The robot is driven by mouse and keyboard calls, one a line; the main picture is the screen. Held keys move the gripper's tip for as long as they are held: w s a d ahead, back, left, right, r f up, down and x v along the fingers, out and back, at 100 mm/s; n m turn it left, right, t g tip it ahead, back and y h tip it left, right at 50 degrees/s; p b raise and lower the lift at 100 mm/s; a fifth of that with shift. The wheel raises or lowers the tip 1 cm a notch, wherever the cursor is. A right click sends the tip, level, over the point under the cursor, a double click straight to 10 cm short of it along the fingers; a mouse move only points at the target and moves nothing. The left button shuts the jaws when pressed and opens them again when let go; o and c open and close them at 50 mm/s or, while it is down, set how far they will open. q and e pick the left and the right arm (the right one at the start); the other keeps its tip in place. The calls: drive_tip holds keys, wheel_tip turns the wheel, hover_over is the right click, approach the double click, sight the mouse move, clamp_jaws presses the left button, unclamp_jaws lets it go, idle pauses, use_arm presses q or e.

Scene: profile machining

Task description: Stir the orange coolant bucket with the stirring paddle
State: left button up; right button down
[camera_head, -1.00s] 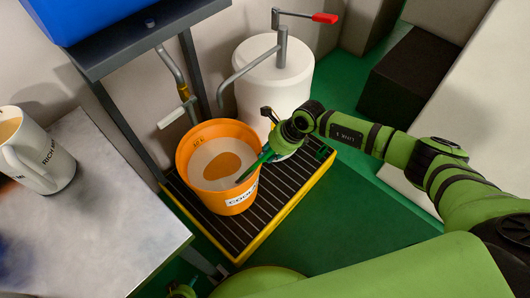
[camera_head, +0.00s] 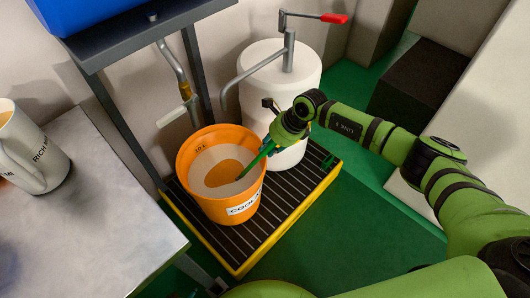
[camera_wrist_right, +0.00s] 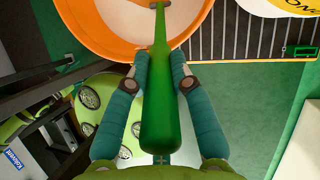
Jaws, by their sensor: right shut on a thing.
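The orange coolant bucket (camera_head: 205,203) stands on a black slatted drip tray with a yellow edge. Pale liquid with an orange patch shows inside it. My right gripper (camera_wrist_right: 160,75) is shut on the green stirring paddle (camera_wrist_right: 162,112), one finger on each side of its handle. In the head view the paddle (camera_head: 254,163) slants down over the bucket's right rim, its lower end reaching the liquid. In the head view my right gripper (camera_head: 272,146) is just right of the bucket. My left gripper does not show.
A white drum (camera_head: 285,75) with a red-handled crank pump stands behind the bucket. A metal table (camera_head: 90,215) with a white mug (camera_head: 30,155) is at left. A blue container (camera_head: 100,12) on a grey stand, with a tap, is above. The drip tray (camera_head: 290,218) has bare room at right.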

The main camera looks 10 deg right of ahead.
drive_tip(key=w+a, duration=0.1)
drive_tip(key=a+b, duration=0.1)
drive_tip(key=a, duration=0.1)
drive_tip(key=shift+w, duration=0.35)
drive_tip(key=shift+a+b, duration=0.4)
drive_tip(key=shift+a, duration=0.15)
drive_tip(key=shift+s+d+p, duration=2.15)
drive_tip(key=shift+s+p, duration=1.05)
drive_tip(key=shift+p, duration=0.1)
use_arm(q)
drive_tip(key=b, duration=0.3)
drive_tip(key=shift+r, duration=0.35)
use_arm(e)
drive_tip(key=w+a, duration=0.2)
drive_tip(key=w, duration=0.1)
drive_tip(key=shift+w+a, duration=0.15)
drive_tip(key=shift+w, duration=0.1)
